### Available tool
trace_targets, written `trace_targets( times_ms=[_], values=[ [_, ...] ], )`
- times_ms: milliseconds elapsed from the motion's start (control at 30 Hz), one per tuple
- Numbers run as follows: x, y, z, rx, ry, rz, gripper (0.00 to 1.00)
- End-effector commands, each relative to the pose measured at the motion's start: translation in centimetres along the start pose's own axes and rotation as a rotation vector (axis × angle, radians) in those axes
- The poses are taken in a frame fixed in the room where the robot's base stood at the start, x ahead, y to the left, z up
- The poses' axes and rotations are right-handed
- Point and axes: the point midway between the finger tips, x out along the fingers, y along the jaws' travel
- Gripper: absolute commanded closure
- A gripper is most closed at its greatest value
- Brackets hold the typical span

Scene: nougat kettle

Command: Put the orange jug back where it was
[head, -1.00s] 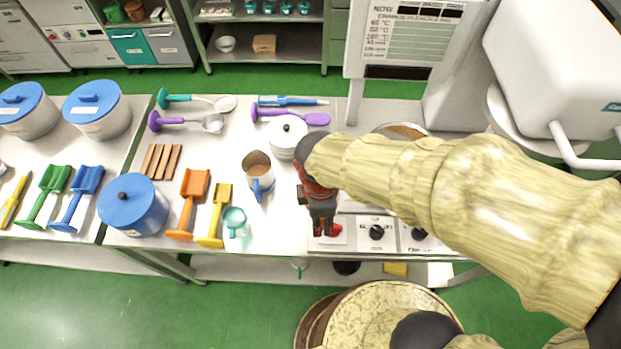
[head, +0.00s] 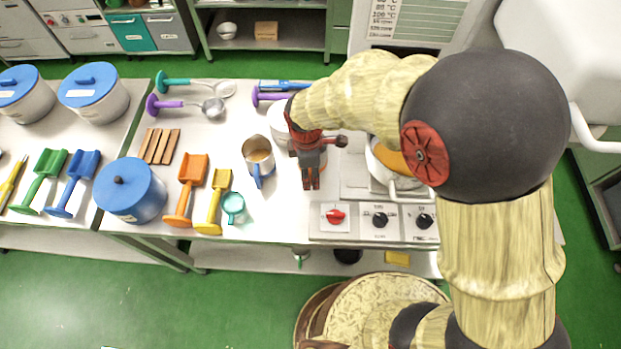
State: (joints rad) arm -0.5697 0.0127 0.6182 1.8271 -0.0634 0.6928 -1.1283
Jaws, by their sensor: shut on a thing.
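My gripper (head: 311,184) points down over the steel worktop, just left of the hob and in front of a white lidded pot. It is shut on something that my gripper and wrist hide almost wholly. A thin orange sliver shows at its right side and looks like part of the orange jug; its shape, tilt and contents cannot be made out. No other orange jug stands in the open. A jug with a blue handle and brown contents (head: 258,158) stands left of my gripper.
The white pot (head: 281,122) is close behind my gripper. A pan with orange contents (head: 386,158) is on the hob at right. A teal cup (head: 233,207), yellow scoop (head: 213,205) and orange scoop (head: 187,185) lie left. Worktop between cup and hob is clear.

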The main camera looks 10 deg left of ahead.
Motion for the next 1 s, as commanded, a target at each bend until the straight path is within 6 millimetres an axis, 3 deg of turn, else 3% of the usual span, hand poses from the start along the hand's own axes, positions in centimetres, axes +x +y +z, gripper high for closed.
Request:
trace_targets(
  times_ms=[167,567,600,900,1000],
  values=[
    [2.7,-0.1,-0.1,0.0,-0.001,-0.002,1.0],
    [3.1,-0.2,-0.1,0.0,0.0,-0.001,1.0],
    [3.1,-0.2,-0.1,0.0,-0.001,-0.002,0.6],
    [3.1,-0.2,-0.1,0.0,-0.001,-0.002,0.43],
    [3.1,-0.2,-0.1,0.0,-0.001,-0.002,0.42]
  ],
)
